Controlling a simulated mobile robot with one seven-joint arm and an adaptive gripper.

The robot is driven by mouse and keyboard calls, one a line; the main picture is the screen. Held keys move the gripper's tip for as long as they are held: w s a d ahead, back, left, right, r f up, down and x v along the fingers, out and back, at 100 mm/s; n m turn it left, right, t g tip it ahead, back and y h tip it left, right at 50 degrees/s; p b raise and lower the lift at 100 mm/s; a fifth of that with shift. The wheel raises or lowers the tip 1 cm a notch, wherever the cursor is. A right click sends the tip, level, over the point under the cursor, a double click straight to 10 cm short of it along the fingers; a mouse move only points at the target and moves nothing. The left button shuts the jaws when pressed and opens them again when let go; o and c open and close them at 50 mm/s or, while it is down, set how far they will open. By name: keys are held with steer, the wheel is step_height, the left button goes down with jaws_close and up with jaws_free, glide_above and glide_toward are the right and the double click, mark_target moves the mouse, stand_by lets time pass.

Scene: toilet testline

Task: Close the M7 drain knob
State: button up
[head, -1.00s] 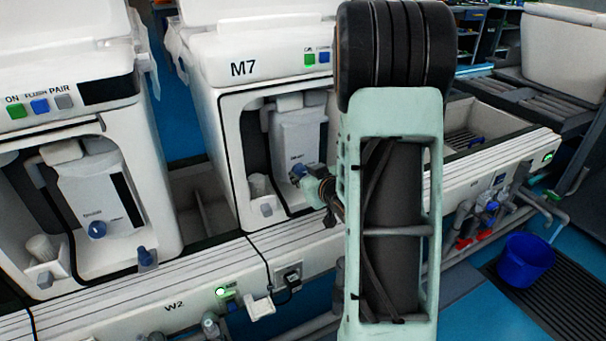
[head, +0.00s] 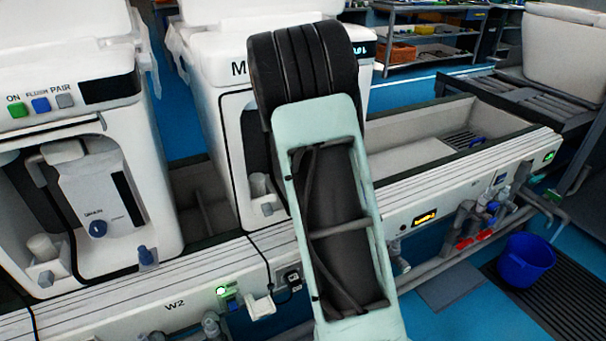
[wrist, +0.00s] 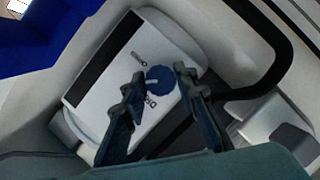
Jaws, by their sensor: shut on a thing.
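The M7 unit (head: 228,50) is a white housing in the middle of the head view. My arm covers most of its label and its front opening, so its drain knob and my gripper are hidden there. In the wrist view, a round blue knob (wrist: 160,86) with a pale mark sits on a white and grey box (wrist: 165,38) with a dark strip. My gripper (wrist: 160,76) has one finger on each side of this knob and is shut on it.
A similar white unit (head: 120,190) with its own blue knob (head: 98,229) stands at the left. A blue bucket (head: 525,259) stands on the floor at right, below pipes.

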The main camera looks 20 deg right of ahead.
steer(key=n, duration=0.2)
steer(key=n+t+h, duration=0.1)
steer(key=n, duration=0.1)
steer(key=shift+a+f+n, duration=0.15)
steer(key=shift+f+n, duration=0.05)
steer(key=shift+n, duration=0.1)
steer(key=shift+n+t+h, duration=0.4)
steer(key=shift+n+t, duration=0.3)
steer(key=shift+n, duration=0.6)
steer(key=o, duration=1.1)
steer(key=shift+o, duration=0.3)
steer(key=v, duration=0.7)
steer(key=shift+s, duration=0.2)
